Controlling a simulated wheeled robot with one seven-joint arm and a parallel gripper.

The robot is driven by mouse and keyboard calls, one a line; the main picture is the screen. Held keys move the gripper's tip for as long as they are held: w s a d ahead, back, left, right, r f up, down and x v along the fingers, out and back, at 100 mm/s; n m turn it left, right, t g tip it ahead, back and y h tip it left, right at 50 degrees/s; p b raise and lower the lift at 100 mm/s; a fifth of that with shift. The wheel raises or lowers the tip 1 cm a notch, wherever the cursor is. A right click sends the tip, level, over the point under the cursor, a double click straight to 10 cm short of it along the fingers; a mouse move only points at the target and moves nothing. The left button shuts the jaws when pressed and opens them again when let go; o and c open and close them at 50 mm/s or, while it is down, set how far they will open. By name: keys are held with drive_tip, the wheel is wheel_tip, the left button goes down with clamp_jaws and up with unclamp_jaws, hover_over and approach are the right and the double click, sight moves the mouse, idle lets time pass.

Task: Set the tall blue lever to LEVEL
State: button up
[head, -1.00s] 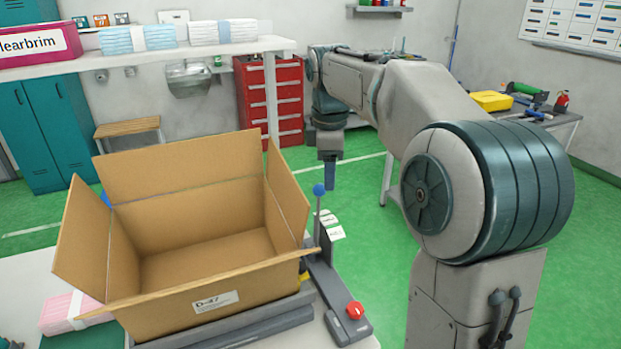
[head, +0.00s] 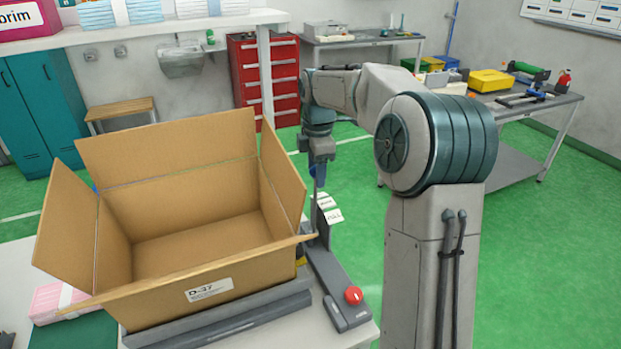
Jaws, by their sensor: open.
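The tall blue lever (head: 314,200) stands on a grey base (head: 330,280) at the right side of the cardboard box. Its thin grey rod looks close to upright. Its blue knob is hard to tell apart from the bluish fingers of my gripper (head: 318,178). My gripper points down at the top of the lever, open, with its fingers at or around the knob; I cannot tell whether they touch it. Small white label plates (head: 333,216) stand beside the lever, too small to read surely.
An open cardboard box (head: 208,292) sits just left of the lever, its right flap close to my gripper. A red round button (head: 353,295) is at the near end of the base. A pink pack (head: 55,302) lies left. Green floor is open to the right.

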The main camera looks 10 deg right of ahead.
drive_tip(key=shift+w+d+f, duration=0.1)
drive_tip(key=shift+f, duration=1.25)
